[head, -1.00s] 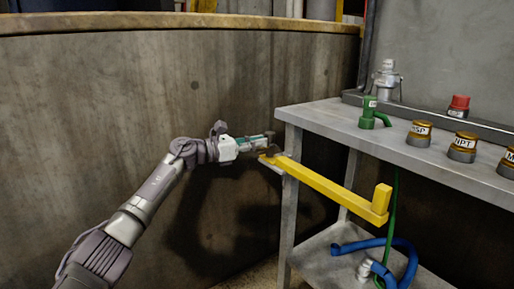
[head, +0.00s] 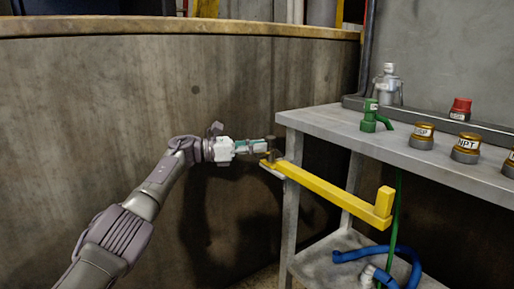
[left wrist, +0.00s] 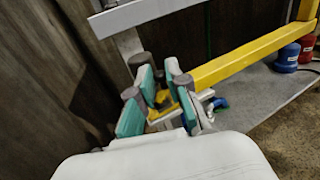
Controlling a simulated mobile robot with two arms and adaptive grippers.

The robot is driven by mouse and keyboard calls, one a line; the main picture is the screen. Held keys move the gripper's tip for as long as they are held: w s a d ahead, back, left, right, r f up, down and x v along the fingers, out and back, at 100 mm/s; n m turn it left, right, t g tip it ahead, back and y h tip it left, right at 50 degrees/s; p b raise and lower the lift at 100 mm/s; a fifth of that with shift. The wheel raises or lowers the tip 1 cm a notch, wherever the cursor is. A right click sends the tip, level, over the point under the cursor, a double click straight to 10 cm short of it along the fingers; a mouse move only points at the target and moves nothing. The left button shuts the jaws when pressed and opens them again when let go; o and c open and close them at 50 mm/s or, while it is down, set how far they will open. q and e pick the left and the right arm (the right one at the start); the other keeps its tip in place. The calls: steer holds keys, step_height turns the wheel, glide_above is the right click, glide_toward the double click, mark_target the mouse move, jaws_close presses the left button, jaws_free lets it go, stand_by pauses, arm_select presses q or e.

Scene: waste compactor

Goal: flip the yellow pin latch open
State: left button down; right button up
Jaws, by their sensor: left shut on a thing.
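The yellow pin latch (head: 335,193) is a long bar beside the front left leg of the grey metal table. It slopes down to the right and ends in an upturned tab. My left gripper (head: 268,147) is at the bar's left end, by the table corner. In the left wrist view, its teal-padded fingers (left wrist: 164,97) are around the latch's yellow end (left wrist: 186,103), shut on it. The fingers partly hide that end and the dark pin part there. My right gripper is in neither view.
The grey table (head: 440,166) carries a green handled fitting (head: 373,117), a red-topped part (head: 461,108) and several brass-capped parts. A blue hose (head: 385,250) lies on the lower shelf. A curved brown wall (head: 100,110) stands close behind my left arm.

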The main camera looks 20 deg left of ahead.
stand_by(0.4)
arm_select(q)
steer(key=c, duration=1.2)
jaws_free()
steer(key=shift+a, duration=0.1)
steer(key=v, duration=1.1)
steer(key=shift+s+a, duration=0.25)
steer(key=shift+a, duration=0.1)
